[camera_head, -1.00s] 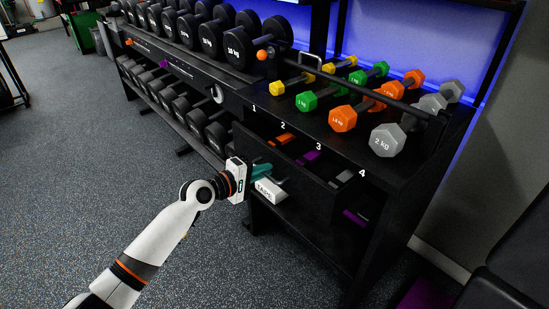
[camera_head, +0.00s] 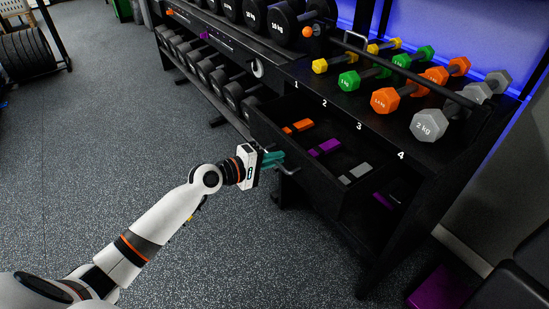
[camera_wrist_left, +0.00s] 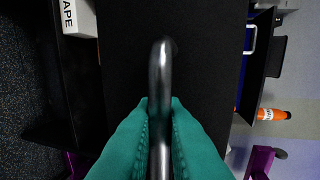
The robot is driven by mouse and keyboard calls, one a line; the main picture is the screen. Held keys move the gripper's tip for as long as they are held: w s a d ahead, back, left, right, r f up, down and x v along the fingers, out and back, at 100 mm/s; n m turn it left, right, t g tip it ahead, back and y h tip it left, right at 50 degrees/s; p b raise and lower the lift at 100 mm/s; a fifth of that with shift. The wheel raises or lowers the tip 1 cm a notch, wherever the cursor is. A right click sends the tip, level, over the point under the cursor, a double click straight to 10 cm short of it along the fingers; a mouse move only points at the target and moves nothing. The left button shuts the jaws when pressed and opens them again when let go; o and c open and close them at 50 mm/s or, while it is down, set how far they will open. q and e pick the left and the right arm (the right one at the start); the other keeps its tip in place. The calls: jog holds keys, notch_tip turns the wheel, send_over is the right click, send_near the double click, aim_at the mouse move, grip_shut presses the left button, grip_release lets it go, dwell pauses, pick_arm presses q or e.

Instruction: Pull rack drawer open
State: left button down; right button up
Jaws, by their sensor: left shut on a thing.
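The black rack drawer (camera_head: 322,192) is pulled out of the dumbbell rack, and its inside shows orange, purple and grey items in compartments. My left gripper (camera_head: 275,160), with teal fingers, is at the drawer's front face. In the left wrist view its fingers (camera_wrist_left: 159,135) are closed around the shiny metal bar handle (camera_wrist_left: 160,85), with the dark drawer front behind it. In the head view the fingers partly hide the handle (camera_head: 290,170). My right gripper is not in view.
The rack top (camera_head: 345,120) carries several coloured hex dumbbells, with numbers 1 to 4 along its front edge. Black dumbbells (camera_head: 285,20) fill the shelves at left. Open floor (camera_head: 130,120) lies left of my arm. A dark padded object (camera_head: 510,270) is at lower right.

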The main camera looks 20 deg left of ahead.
pick_arm(q)
jog(key=c, duration=1.8)
grip_release()
jog(key=shift+v, duration=6)
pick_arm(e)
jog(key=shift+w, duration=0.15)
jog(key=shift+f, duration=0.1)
